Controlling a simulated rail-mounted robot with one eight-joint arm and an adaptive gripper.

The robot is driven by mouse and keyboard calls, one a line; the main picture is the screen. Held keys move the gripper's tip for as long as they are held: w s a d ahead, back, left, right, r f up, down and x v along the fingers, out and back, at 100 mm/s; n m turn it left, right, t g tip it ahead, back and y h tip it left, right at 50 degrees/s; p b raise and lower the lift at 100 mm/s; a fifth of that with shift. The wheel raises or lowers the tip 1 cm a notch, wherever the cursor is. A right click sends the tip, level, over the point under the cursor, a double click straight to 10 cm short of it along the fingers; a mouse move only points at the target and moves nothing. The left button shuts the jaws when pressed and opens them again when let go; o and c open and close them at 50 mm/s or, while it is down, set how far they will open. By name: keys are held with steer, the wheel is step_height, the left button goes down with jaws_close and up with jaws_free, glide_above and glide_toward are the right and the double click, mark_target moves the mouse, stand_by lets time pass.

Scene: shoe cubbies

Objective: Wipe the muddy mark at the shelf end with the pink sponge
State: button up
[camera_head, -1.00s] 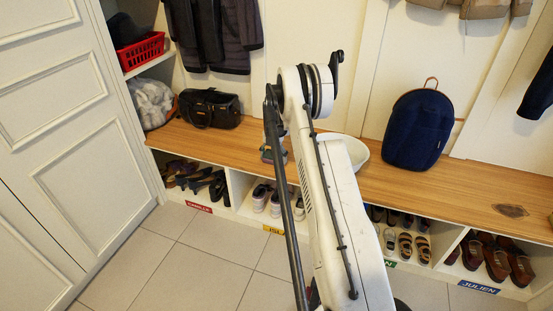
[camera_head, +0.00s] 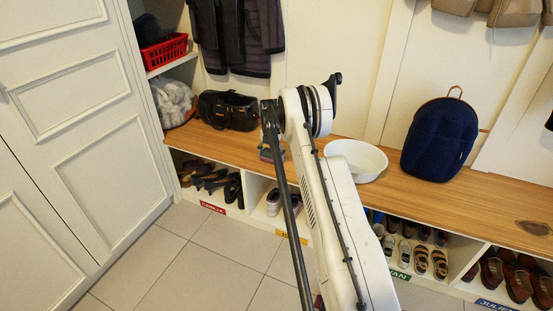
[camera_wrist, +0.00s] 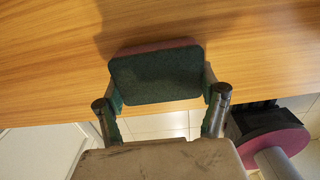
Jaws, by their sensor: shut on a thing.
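The pink sponge (camera_wrist: 155,78) is between the fingers of my gripper (camera_wrist: 162,92), which is shut on it. Its dark green side faces the wrist camera, and a pink strip shows along its top edge. The sponge is over the front part of the wooden shelf (camera_wrist: 50,60), with a shadow beyond it; I cannot tell whether it touches. In the head view, my arm hides most of the gripper area, and a small greyish part shows just left of the arm. The muddy mark (camera_head: 533,228) is a dark brown patch at the shelf's right end, well away from my gripper.
A white basin (camera_head: 357,160) and an upright navy backpack (camera_head: 440,138) stand on the shelf between my arm and the mark. A black bag (camera_head: 228,110) is at the left. Cubbies with shoes are below. Wood around the mark is clear.

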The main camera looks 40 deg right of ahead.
steer(key=shift+d+r+p, duration=0.1)
steer(key=shift+r+p, duration=1.25)
steer(key=shift+r, duration=2.55)
